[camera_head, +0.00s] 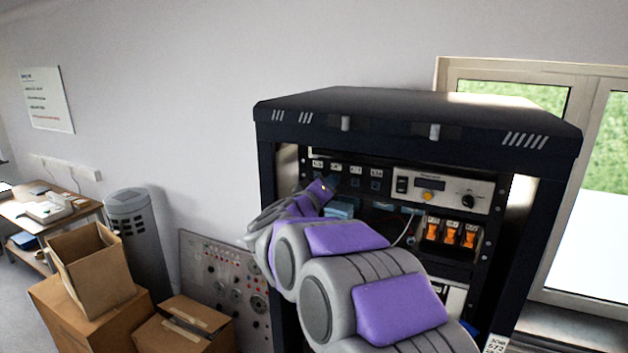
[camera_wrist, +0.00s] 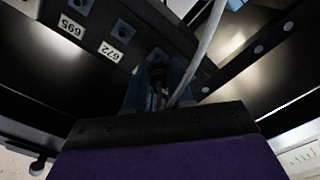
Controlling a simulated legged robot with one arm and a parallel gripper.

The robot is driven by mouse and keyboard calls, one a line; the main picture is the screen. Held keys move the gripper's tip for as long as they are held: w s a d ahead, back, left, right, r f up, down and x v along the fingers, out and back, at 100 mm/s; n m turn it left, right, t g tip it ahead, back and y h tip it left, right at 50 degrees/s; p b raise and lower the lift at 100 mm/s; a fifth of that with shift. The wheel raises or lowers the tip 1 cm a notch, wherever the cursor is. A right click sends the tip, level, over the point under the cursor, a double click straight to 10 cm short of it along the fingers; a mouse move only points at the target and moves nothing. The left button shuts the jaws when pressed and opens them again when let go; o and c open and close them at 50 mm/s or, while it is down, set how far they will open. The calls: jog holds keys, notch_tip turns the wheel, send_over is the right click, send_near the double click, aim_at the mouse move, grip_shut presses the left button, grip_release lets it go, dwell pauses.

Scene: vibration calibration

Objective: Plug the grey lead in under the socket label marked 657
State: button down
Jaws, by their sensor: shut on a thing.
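My gripper (camera_wrist: 157,88) is shut on the plug end of the grey lead (camera_wrist: 208,48), which runs up and away from between the blue fingers in the wrist view. In the head view my gripper (camera_head: 334,184) is at the upper left of the rack, just below a row of small white socket labels (camera_head: 356,170). Those labels are too small to read there. In the wrist view two labels appear upside down, one reading 695 (camera_wrist: 71,27) and one reading 672 (camera_wrist: 110,51), with blue sockets beside them. I cannot make out a 657 label. The plug's tip is mostly hidden.
The black rack (camera_head: 420,115) surrounds the panel. A white control unit (camera_head: 442,189) with a knob sits to the right of the labels, above orange switches (camera_head: 451,233). Cardboard boxes (camera_head: 90,270) and a grey panel (camera_head: 222,285) stand left of the rack.

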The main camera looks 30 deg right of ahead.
jog(key=shift+r+x, duration=0.2)
jog(key=shift+x, duration=0.75)
dwell(3.0)
jog(key=shift+s+m+b, duration=0.1)
jog(key=shift+m+b, duration=0.45)
jog(key=shift+m, duration=0.85)
jog(key=shift+m+b, duration=0.75)
jog(key=shift+m, duration=0.85)
jog(key=shift+m+b, duration=1.5)
jog(key=shift+m, duration=1.3)
